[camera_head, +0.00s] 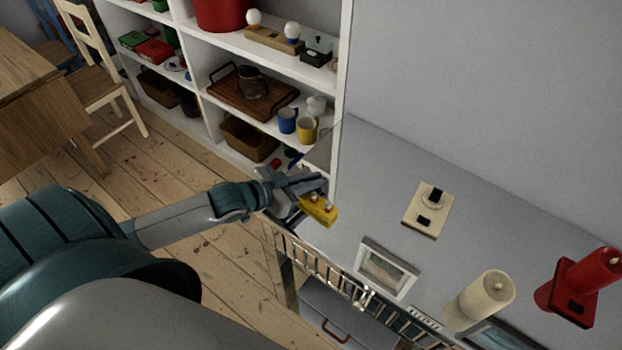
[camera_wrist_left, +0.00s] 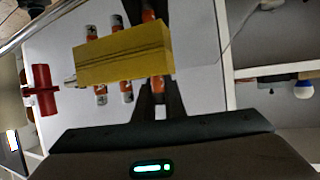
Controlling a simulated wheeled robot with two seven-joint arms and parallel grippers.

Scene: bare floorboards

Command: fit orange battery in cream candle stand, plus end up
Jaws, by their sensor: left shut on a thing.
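My left gripper (camera_head: 304,188) is at the yellow block (camera_head: 318,210) near the table's left edge. In the left wrist view, its fingers (camera_wrist_left: 157,95) are shut on an orange battery (camera_wrist_left: 158,88), the rightmost of three. The yellow block (camera_wrist_left: 122,54) crosses in front and hides the batteries' middles. Two more orange batteries (camera_wrist_left: 126,90) (camera_wrist_left: 100,93) show beside it. The cream candle stand (camera_head: 421,218), a flat plate with a ring and black parts, lies right of the gripper, apart from it. A cream candle (camera_head: 478,302) stands separately. My right gripper is out of view.
A red candle (camera_head: 594,268) stands on a red base (camera_head: 562,305) at the right. A framed picture (camera_head: 387,269) lies between the gripper and the cream candle. A metal rail (camera_head: 318,257) runs along the table's front. A white shelf (camera_head: 342,90) rises behind the gripper.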

